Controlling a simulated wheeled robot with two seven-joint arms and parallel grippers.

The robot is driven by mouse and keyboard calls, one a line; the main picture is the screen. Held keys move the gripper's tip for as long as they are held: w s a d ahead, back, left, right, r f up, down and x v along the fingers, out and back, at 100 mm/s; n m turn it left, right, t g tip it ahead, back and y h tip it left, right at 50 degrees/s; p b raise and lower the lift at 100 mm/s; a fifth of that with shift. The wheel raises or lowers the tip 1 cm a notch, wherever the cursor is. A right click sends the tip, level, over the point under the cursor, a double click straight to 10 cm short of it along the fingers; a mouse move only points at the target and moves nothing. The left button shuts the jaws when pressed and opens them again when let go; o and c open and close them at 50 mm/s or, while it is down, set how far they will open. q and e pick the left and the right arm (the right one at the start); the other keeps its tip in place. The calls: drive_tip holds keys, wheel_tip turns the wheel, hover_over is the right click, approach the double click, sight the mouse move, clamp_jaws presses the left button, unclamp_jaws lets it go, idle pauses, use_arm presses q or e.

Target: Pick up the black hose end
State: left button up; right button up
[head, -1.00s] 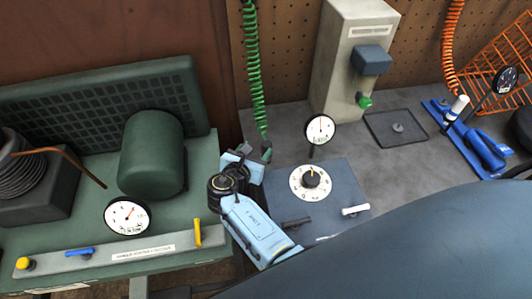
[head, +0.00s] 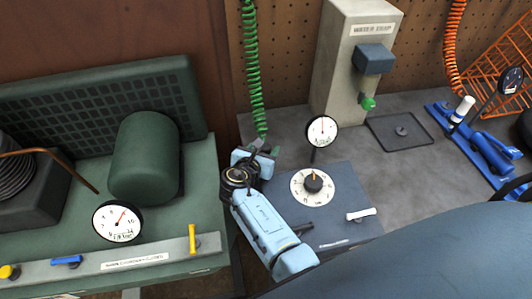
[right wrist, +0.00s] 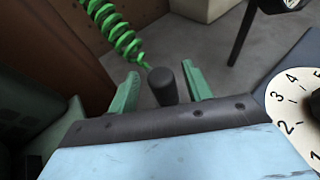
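The black hose end (right wrist: 163,88) is a short dark cylinder at the bottom of the green coiled hose (head: 252,75). The coil also shows in the right wrist view (right wrist: 115,30). My right gripper (right wrist: 161,86) is open, with its green fingers on either side of the hose end and a visible gap on both sides. In the head view the right gripper (head: 265,148) is at the hose's lower tip, where the hose end is mostly hidden. My left gripper is not in view.
A grey panel with a dial (head: 312,187) and a round gauge (head: 322,131) stand right of the gripper. A green machine (head: 145,155) is to the left. Behind are a grey box (head: 350,65), a dark tray (head: 400,131) and an orange coiled hose (head: 453,50).

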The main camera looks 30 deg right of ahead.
drive_tip(key=c, duration=1)
